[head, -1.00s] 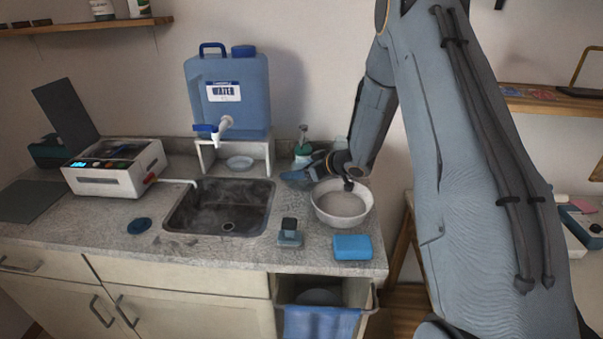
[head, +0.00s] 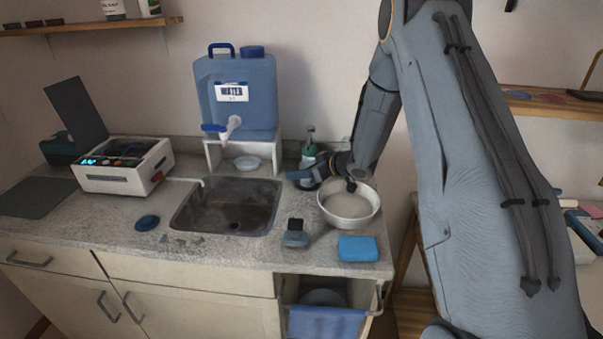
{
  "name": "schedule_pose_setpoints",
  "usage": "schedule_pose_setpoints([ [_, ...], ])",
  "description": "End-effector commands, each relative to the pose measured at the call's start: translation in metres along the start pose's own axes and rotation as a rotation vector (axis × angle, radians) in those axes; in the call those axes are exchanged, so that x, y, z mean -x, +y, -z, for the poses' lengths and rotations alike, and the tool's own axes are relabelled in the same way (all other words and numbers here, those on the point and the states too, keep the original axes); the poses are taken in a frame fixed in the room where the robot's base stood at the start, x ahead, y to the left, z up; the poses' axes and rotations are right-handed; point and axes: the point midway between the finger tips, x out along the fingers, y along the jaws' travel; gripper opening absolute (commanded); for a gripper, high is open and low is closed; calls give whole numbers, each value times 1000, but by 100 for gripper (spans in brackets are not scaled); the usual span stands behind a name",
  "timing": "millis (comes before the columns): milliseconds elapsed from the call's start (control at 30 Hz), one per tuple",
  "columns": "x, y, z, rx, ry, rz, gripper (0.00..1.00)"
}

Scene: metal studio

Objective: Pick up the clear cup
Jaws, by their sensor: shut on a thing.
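My gripper (head: 305,178) reaches in from the right over the back right of the counter, between the sink and the white bowl, and points left. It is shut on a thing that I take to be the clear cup. The cup's outline is too small and see-through to make out at the fingers, and my wrist hides part of that spot. I cannot tell whether it is clear of the counter.
A green pump bottle (head: 310,143) stands close behind my gripper. The white bowl (head: 349,222) is right of it, below my wrist. The sink (head: 225,205), a dark-topped block (head: 295,233) and a blue sponge (head: 358,249) are near. A water jug (head: 236,105) stands behind the sink.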

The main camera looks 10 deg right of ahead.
Motion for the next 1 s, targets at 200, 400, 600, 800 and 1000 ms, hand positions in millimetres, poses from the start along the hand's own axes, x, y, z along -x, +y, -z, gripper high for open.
schedule_pose_setpoints([
  [200,4,0,7,0,1,0,24],
  [400,11,1,21,2,2,-1,24],
  [600,20,-8,26,-1,-1,1,24],
  [800,31,-27,20,0,0,1,24],
  [1000,44,-49,13,0,-1,1,24],
])
